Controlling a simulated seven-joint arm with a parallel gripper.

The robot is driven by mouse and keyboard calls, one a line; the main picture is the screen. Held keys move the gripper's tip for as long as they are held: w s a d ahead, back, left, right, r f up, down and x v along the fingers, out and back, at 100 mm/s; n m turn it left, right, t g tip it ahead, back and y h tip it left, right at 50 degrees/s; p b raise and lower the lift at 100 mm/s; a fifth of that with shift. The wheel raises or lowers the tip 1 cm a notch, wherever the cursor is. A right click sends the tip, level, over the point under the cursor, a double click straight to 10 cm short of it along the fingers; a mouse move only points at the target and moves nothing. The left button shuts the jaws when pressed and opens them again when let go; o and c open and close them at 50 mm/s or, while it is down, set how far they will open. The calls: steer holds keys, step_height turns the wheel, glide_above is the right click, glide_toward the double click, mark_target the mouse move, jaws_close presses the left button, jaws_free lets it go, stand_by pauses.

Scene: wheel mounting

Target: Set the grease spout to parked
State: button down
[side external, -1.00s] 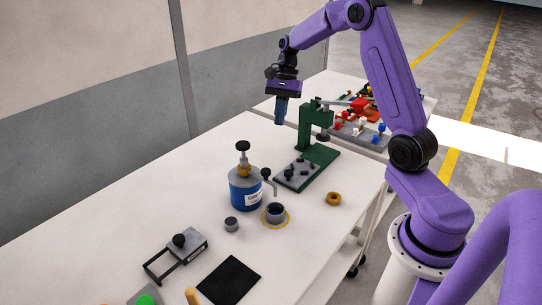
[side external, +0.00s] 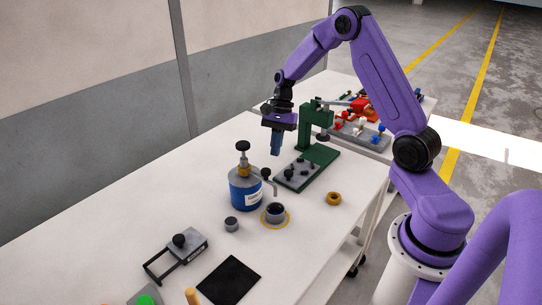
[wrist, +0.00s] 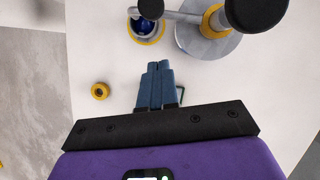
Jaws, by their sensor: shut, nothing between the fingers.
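The grease dispenser (side external: 245,190) is a blue can with a black top knob and a brass-coloured collar, upright on the white table. Its thin grey spout (side external: 273,184) with a black ball knob (side external: 265,173) reaches right, its tip over or close to a grey cup (side external: 275,211) in a yellow ring. In the wrist view the spout (wrist: 180,17) runs left from the dispenser (wrist: 207,42) toward the cup (wrist: 146,30). My gripper (side external: 275,153) is shut and empty, blue fingers pointing down, above the table behind the dispenser and apart from the spout. In the wrist view its fingertips (wrist: 159,66) are together.
A green press (side external: 304,135) with a grey block stands behind the dispenser, close to my gripper. A brass ring (side external: 333,198) lies to the right. A small grey cup (side external: 231,224), a black-knobbed slide fixture (side external: 182,246) and a black mat (side external: 229,280) are nearer the camera.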

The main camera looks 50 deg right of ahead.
mark_target(262, 179)
steer(key=shift+s+a+f, duration=0.1)
steer(key=shift+s+a, duration=0.15)
steer(key=shift+a, duration=0.45)
steer(key=shift+s+a+f, duration=0.1)
steer(key=shift+s+a, duration=0.1)
steer(key=shift+a, duration=0.45)
steer(key=shift+s+a+f, duration=0.1)
steer(key=shift+s+a, duration=0.15)
steer(key=shift+a, duration=0.45)
steer(key=shift+s+a+m, duration=0.1)
steer(key=shift+a+m, duration=0.1)
steer(key=shift+m, duration=0.1)
